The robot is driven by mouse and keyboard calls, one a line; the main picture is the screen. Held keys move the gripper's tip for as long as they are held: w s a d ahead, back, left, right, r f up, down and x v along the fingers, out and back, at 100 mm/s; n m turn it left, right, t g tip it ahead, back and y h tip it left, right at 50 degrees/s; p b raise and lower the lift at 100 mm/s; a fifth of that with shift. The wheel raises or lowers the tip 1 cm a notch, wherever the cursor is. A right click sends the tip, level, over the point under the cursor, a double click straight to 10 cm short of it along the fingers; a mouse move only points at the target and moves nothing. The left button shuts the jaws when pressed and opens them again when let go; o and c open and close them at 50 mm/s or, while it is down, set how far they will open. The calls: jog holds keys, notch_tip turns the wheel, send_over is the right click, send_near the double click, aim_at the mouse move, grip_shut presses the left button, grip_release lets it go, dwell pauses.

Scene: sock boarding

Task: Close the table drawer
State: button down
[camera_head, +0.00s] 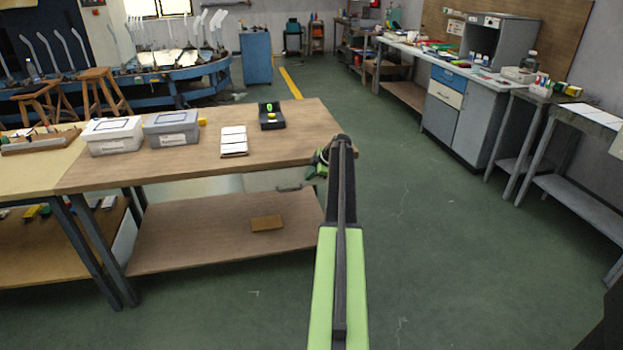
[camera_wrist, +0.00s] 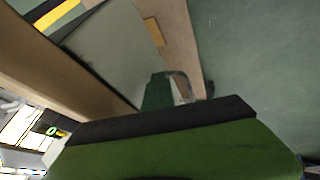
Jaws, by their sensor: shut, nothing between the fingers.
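The table (camera_head: 310,125) has a wooden top, and a pale drawer (camera_head: 262,181) sits under its front edge at the right end. The drawer's bar handle (camera_head: 291,188) faces me. In the wrist view the drawer's pale face (camera_wrist: 112,48) lies beside the brown table edge, with the handle (camera_wrist: 184,84) near the middle. I cannot tell how far out the drawer stands. My gripper (camera_head: 318,166) is shut and empty, just right of the drawer front near the table's right corner. In the wrist view its dark and green parts cover the bottom and part of the handle.
On the table stand a white box (camera_head: 112,137), a grey box (camera_head: 171,129), white cards (camera_head: 234,140) and a black tray (camera_head: 272,118). A lower shelf (camera_head: 190,235) holds a brown piece (camera_head: 267,223). Green floor is clear to the right, before the grey cabinets (camera_head: 455,110).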

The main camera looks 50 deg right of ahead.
jog(key=shift+w+r, duration=0.2)
jog(key=shift+w, duration=0.35)
jog(key=shift+s, duration=0.1)
jog(key=s+a+r+p, duration=0.2)
jog(key=s+r+p, duration=0.5)
jog(key=s, duration=0.3)
jog(key=shift+a+r+p, duration=0.3)
jog(key=shift+p, duration=0.3)
